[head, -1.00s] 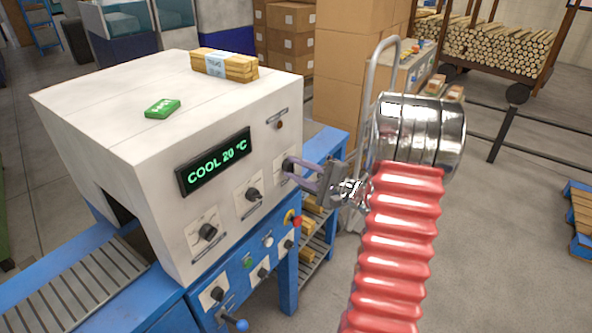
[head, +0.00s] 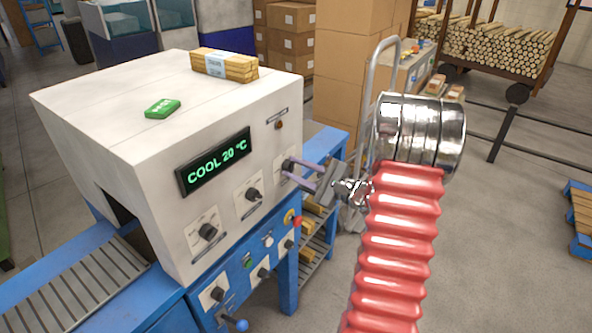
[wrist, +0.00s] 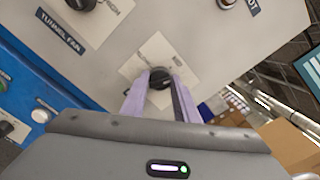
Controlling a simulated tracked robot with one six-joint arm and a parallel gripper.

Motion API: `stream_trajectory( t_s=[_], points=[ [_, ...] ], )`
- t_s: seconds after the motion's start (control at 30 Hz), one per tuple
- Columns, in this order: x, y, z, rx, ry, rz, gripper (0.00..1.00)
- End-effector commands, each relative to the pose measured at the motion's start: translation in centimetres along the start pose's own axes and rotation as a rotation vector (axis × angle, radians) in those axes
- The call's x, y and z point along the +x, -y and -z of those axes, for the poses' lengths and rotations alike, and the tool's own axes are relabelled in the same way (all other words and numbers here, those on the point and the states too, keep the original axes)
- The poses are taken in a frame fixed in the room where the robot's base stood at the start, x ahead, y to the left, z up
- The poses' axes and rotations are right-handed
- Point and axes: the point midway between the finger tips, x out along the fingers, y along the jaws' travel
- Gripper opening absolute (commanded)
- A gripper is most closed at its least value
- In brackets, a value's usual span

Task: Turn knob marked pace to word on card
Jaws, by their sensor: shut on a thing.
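My gripper (head: 293,170) is shut on a round black knob (wrist: 160,78) at the right end of the white machine's front. In the wrist view its two pale purple fingers lie on either side of the knob. A pale plate (wrist: 145,57) lies behind the knob; its marks are mostly hidden or too small to read, so I cannot tell its name or the pointer's setting. A small green card (head: 162,108) lies on top of the white machine (head: 110,85); its word is too small to read.
A display (head: 213,160) reads "COOL 20 °C". Two more black knobs, a middle one (head: 253,194) and a left one (head: 208,232), sit on the same face. A blue panel (head: 240,275) below carries buttons and knobs. Wood sticks (head: 225,66) lie on top.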

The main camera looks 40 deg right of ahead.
Motion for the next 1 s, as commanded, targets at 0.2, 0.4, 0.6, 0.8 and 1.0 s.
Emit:
stream_trajectory(
  t_s=[0.2, 0.4, 0.6, 0.8, 1.0],
  points=[
    [-0.03, -0.40, 0.17, 0.209, -0.004, -0.006, 0.05],
    [-0.04, -0.42, 0.19, 0.399, -0.005, -0.005, 0.05],
    [-0.04, -0.44, 0.20, 0.590, -0.006, -0.005, 0.05],
    [-0.05, -0.46, 0.21, 0.779, -0.007, -0.004, 0.05],
    [-0.06, -0.47, 0.21, 0.952, -0.008, -0.004, 0.05]
  ],
)
